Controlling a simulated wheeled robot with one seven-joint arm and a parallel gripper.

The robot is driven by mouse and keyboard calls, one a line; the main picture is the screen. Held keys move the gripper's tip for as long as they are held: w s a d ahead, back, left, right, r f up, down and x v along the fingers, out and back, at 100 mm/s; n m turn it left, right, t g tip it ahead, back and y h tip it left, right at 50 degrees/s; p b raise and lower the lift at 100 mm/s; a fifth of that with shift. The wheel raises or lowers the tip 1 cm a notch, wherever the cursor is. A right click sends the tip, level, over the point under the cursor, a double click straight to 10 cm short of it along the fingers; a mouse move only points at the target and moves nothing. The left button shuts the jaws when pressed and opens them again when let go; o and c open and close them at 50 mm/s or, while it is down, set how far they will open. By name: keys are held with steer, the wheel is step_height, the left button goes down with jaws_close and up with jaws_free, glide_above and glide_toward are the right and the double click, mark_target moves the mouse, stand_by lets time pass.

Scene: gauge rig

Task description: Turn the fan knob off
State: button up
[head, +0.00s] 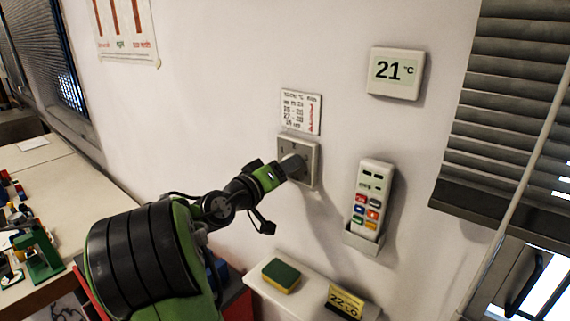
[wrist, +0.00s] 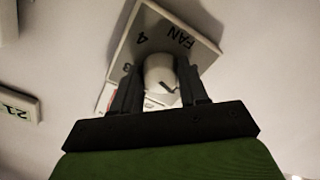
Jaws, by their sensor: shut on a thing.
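The fan knob (wrist: 160,72) is a pale round knob with a dark pointer line, on a square plate (wrist: 143,32) marked "FAN", with the numbers 3 and 4 visible. My gripper (wrist: 160,85) is shut on the knob, one finger on each side of it. In the head view the plate (head: 312,150) is on the wall, and my gripper (head: 285,168) reaches it from the left and hides most of the knob. The plate's other markings are hidden or too small to read.
A thermostat display (head: 396,72) reads 21 °C. A small chart (head: 301,111) hangs just above the plate. A remote (head: 369,195) sits in a wall holder to the right. Blinds (head: 510,110) hang at right.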

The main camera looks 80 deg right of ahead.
steer(key=shift+r+n+p, duration=0.2)
steer(key=shift+n+p, duration=2.85)
steer(key=shift+n, duration=1.65)
steer(key=shift+f, duration=0.1)
steer(key=o, duration=1)
steer(key=shift+o, duration=0.2)
steer(key=b+v, duration=0.2)
steer(key=v, duration=1.4)
steer(key=shift+d, duration=0.1)
